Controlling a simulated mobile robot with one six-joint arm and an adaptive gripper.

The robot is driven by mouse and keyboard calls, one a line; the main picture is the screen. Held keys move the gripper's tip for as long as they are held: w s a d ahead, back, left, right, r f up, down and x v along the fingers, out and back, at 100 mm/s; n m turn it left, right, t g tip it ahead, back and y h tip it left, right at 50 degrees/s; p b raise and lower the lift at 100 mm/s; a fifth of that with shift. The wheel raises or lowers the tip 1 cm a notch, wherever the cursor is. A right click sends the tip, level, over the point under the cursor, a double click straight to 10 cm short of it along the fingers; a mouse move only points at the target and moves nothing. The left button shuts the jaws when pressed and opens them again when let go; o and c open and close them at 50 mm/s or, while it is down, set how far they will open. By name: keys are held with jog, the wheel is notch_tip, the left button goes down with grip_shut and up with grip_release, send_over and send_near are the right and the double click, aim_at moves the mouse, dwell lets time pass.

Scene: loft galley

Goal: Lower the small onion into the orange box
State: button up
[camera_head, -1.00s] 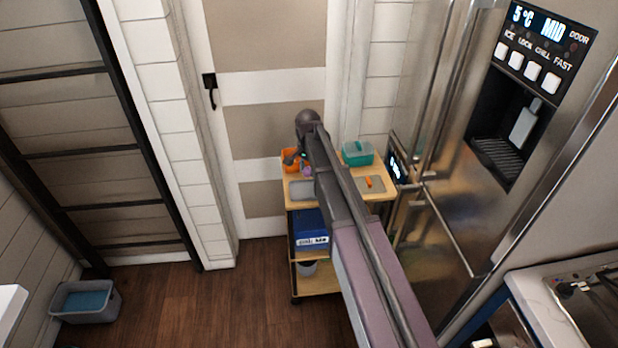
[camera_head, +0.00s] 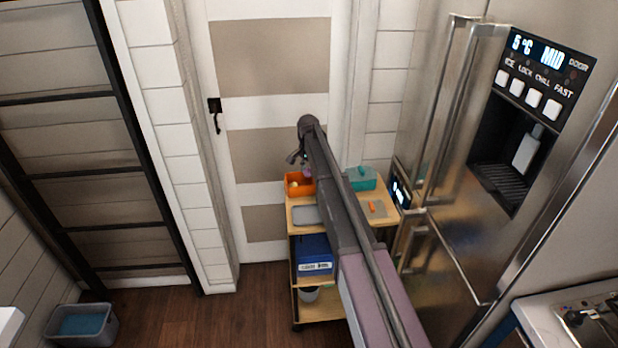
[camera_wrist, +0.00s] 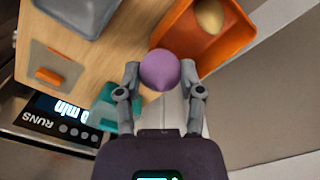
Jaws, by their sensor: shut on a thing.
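My gripper (camera_wrist: 160,72) is shut on the small purple onion (camera_wrist: 160,70), with one finger on each side of it. The orange box (camera_wrist: 238,38) is just up and to the right of the onion in the wrist view. A rounded tan item (camera_wrist: 209,16) lies inside the box. In the head view the orange box (camera_head: 300,190) sits at the back left of the wooden cart top, and my gripper (camera_head: 297,158) is above it. The onion (camera_head: 308,172) shows small there, partly hidden by my arm. Its exact height over the box is unclear.
A teal container (camera_head: 362,180) stands at the cart's back right. A grey tray (camera_head: 306,216) and a mat with an orange piece (camera_head: 372,207) lie in front. The fridge (camera_head: 440,150) is close on the right; a door (camera_head: 270,150) is behind.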

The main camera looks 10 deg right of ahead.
aim_at(308, 174)
jog(key=shift+w+d+f+b, duration=0.1)
jog(key=shift+w+f+b, duration=0.2)
jog(key=shift+w, duration=0.85)
jog(key=shift+w+f+b, duration=0.15)
jog(key=shift+w+f, duration=0.1)
jog(key=shift+w, duration=0.85)
jog(key=shift+f, duration=0.1)
jog(key=shift+f+b, duration=2.05)
jog(key=shift+b, duration=0.05)
jog(key=shift+f, duration=0.2)
jog(key=o, duration=1)
jog(key=shift+r, duration=0.2)
